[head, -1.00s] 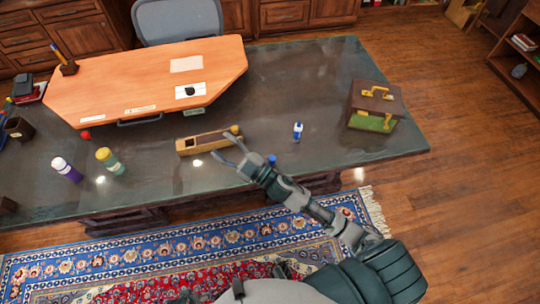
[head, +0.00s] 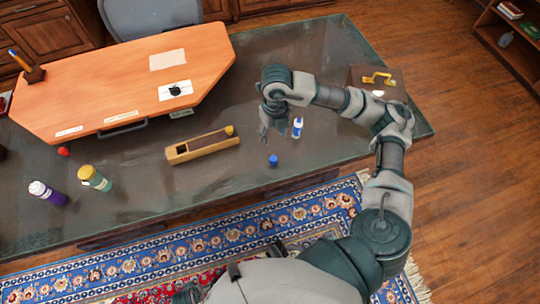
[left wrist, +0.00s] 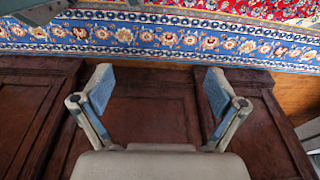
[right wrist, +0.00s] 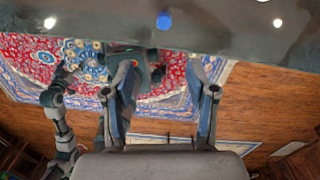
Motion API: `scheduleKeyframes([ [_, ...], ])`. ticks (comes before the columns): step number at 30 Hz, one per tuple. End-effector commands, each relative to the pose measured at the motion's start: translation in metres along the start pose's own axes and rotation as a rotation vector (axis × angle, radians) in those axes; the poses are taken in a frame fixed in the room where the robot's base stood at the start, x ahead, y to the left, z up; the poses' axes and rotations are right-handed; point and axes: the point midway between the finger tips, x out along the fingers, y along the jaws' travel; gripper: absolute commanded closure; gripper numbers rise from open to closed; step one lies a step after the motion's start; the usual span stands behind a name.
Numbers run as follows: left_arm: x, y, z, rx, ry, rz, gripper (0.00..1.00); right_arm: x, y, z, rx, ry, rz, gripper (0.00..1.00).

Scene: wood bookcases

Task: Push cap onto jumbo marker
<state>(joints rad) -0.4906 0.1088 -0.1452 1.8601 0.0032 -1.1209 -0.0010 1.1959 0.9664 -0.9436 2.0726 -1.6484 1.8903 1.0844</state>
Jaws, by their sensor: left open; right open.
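A jumbo marker (head: 297,127), white and blue, stands upright on the dark desk. A blue cap (head: 273,160) sits on the desk nearer the front edge, apart from the marker. It also shows at the top of the right wrist view (right wrist: 164,21). My right gripper (head: 270,135) is open and empty, pointing down over the desk just left of the marker and beyond the cap. Its fingers (right wrist: 163,95) are spread in the right wrist view. My left gripper (left wrist: 157,90) is open and empty, over the rug and the desk's wooden front panels.
A long wooden box (head: 203,147) lies left of the cap. Purple (head: 47,193) and yellow-capped (head: 95,178) bottles stand at far left. A brown case (head: 376,80) stands at right, partly hidden by my arm.

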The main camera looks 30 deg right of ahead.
Motion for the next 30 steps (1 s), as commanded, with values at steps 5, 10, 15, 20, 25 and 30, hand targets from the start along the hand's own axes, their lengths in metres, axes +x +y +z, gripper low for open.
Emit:
scheduleKeyframes([
  [5,0.001,0.001,0.0,0.0,-0.001,-0.001,0.04,-0.003,-0.01,0.002,0.017,-0.006,-0.033,0.43],
  [10,0.0,0.001,0.0,0.0,-0.001,-0.001,0.04,-0.002,-0.009,0.002,0.015,-0.005,-0.03,0.43],
  [15,-0.002,0.001,-0.002,0.0,0.0,-0.001,0.04,0.011,-0.01,0.001,0.015,0.0,-0.031,0.43],
  [20,-0.012,0.0,-0.006,-0.002,0.004,-0.001,0.04,0.046,-0.01,0.001,0.014,0.002,-0.031,0.43],
  [25,-0.024,-0.001,-0.01,-0.003,0.008,-0.001,0.04,0.082,-0.011,0.001,0.013,0.001,-0.03,0.43],
  [30,-0.034,-0.001,-0.013,-0.004,0.01,-0.002,0.04,0.11,-0.011,0.002,0.014,-0.001,-0.029,0.43],
])
